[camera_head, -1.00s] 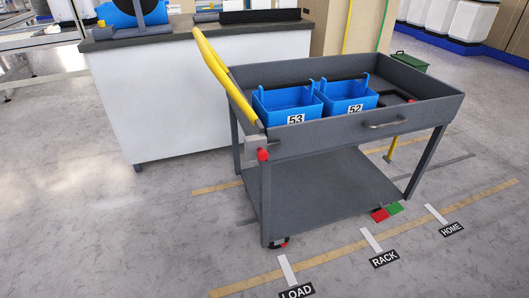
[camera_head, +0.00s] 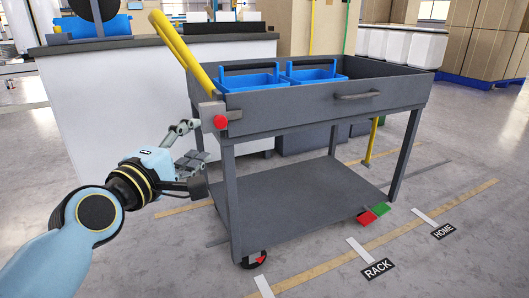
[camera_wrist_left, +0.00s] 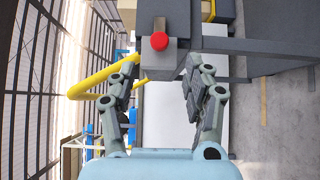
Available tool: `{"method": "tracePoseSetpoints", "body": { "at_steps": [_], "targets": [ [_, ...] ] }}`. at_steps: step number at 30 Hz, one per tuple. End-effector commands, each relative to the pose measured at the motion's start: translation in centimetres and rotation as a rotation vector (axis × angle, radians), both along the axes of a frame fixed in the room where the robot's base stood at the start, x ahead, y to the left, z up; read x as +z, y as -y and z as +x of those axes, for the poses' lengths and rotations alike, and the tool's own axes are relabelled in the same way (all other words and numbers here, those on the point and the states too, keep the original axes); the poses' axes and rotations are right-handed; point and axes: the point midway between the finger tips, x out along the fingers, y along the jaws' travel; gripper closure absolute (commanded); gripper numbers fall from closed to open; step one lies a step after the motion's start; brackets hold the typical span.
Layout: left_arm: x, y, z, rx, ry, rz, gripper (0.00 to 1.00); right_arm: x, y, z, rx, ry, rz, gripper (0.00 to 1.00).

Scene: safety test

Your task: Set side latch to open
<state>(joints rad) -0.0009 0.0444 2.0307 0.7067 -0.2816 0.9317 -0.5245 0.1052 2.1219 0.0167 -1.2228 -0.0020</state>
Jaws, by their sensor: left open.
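The side latch is a grey block with a red knob (camera_head: 220,122) on the cart's left front corner, below the yellow handle (camera_head: 180,48). In the left wrist view the red knob (camera_wrist_left: 159,41) is ahead of the fingers, near the top middle. My left gripper (camera_head: 197,143) is open and empty, just left of and slightly below the latch in the head view. Its two fingers stand apart in the left wrist view (camera_wrist_left: 160,80), with the grey block beyond them. I cannot tell whether a finger touches the block. My right gripper is not in view.
The grey cart (camera_head: 300,112) holds two blue bins (camera_head: 250,82) and has a lower shelf (camera_head: 300,192). A white counter (camera_head: 120,110) stands behind it on the left. A red and a green pedal (camera_head: 374,212) are low at the right. Floor in front is clear.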

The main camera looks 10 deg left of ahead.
Motion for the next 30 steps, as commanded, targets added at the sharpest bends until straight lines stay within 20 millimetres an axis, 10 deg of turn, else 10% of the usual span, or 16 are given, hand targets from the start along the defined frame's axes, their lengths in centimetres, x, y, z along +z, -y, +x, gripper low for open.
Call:
{"method": "tracePoseSetpoints", "body": {
  "at_steps": [18, 30],
  "targets": [
    [-0.3, 1.8, 9.5, 0.002, 0.001, 0.002, 0.49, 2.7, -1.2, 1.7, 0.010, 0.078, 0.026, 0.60],
    [0.0, 2.0, 10.7, 0.002, 0.001, 0.004, 0.49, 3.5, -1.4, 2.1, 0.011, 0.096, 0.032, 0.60]
  ]
}}
